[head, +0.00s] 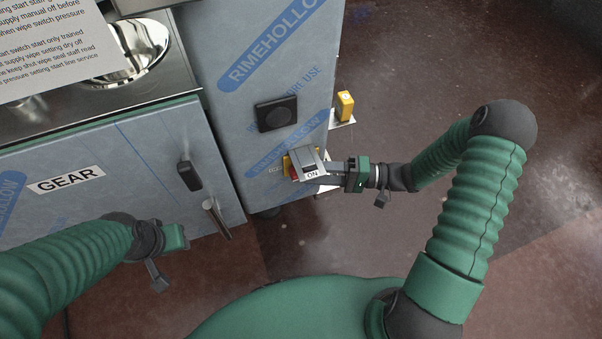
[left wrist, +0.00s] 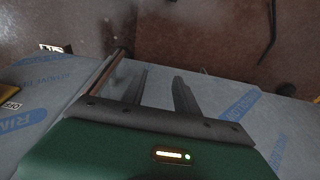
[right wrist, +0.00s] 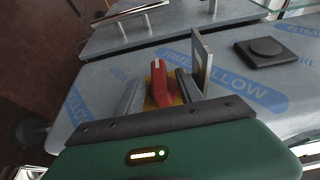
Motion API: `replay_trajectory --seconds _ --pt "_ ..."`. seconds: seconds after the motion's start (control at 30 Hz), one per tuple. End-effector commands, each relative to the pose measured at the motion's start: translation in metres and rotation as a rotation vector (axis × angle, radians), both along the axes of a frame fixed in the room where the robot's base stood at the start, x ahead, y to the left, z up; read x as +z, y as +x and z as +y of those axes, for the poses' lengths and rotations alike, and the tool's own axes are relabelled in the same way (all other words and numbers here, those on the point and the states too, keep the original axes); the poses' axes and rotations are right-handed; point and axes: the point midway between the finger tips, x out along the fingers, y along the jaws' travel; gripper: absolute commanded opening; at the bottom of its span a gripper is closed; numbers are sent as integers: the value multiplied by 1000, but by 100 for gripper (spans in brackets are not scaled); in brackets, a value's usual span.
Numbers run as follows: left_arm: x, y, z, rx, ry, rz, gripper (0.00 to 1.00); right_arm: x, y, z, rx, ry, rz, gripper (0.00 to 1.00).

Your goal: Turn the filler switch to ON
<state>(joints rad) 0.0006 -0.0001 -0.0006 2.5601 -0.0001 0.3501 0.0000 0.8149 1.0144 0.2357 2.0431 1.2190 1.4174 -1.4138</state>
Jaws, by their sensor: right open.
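The filler switch is a red knob (right wrist: 157,82) with a white mark, on a yellow plate (right wrist: 174,99) on the film-wrapped blue-grey cabinet. In the head view the red knob (head: 293,173) is mostly hidden by a grey plate (head: 307,159) with an ON label (head: 312,174). My right gripper (right wrist: 160,84) is open, its fingers on either side of the knob; I cannot tell whether they touch it. It also shows in the head view (head: 335,167). My left gripper (left wrist: 160,86) is open and empty, near the lower cabinet front; its fingers are unclear in the head view.
A grey plate (right wrist: 202,62) stands out right beside the knob. A black square fitting (head: 276,113) sits above the switch. A yellow box (head: 345,106) stands at the cabinet's right side. The GEAR door has a dark latch (head: 190,176) and a bar handle (head: 216,219). The floor at right is open.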

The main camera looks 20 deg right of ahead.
Motion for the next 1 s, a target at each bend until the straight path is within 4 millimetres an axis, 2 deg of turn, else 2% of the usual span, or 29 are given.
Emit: replay_trajectory --seconds 0.1,0.2,0.5,0.83,1.0 --pt "-6 0 0 -1 0 0 36 -2 7 19 2 1 0 44" --pt "-7 0 -1 -2 0 0 36 -1 10 28 1 -2 0 44" --pt "-7 0 0 -1 0 0 36 0 12 32 0 -4 0 42" --pt "-7 0 0 -1 0 0 36 -1 11 31 -1 -3 1 0" --pt "-7 0 0 -1 0 0 36 -2 12 30 -3 -5 2 0"
